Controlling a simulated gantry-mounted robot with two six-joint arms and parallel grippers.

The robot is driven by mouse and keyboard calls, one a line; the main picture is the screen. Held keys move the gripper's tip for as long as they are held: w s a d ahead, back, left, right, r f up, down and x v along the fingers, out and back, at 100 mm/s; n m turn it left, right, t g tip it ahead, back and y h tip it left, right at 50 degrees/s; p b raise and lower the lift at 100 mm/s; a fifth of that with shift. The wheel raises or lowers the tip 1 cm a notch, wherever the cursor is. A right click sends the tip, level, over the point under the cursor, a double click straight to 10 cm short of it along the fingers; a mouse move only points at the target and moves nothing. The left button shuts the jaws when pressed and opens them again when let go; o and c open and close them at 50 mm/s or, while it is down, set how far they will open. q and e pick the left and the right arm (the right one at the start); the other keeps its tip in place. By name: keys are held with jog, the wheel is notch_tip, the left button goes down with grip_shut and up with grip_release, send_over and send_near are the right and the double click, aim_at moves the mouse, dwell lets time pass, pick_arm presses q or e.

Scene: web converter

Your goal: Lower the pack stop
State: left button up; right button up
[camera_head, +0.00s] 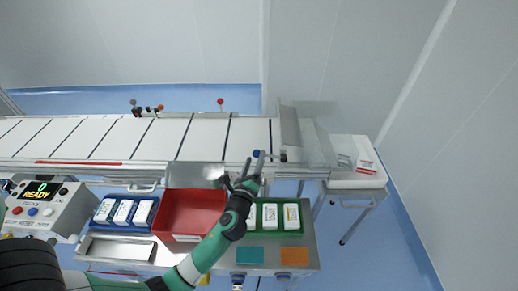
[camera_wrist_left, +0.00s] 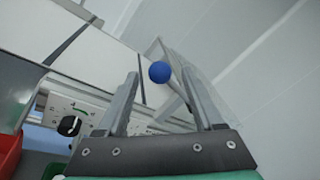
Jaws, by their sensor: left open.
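A blue ball knob (camera_head: 256,153) sits on a short lever at the conveyor's front rail, near the conveyor's right end. I take this lever to be part of the pack stop, beside an upright plate (camera_head: 289,126) across the belt's end. My left gripper (camera_head: 251,168) is open, with its fingertips close to the knob. In the left wrist view, the blue knob (camera_wrist_left: 160,71) appears between the two open fingers (camera_wrist_left: 162,90), nearer their tips. I cannot tell whether a finger touches it. My right gripper is not in view.
The white conveyor belt (camera_head: 90,137) runs along the back. In front are a red bin (camera_head: 190,212), a blue tray of packs (camera_head: 125,211), a green tray of packs (camera_head: 270,217) and a control box reading READY (camera_head: 44,204). A table with packs (camera_head: 358,181) stands right.

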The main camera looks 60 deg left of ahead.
pick_arm(q)
jog(key=b+x, duration=0.1)
jog(key=x, duration=0.5)
jog(key=shift+a, duration=0.2)
jog(key=shift+w, duration=0.1)
jog(key=shift+c, duration=0.3)
grip_shut()
dwell(0.6)
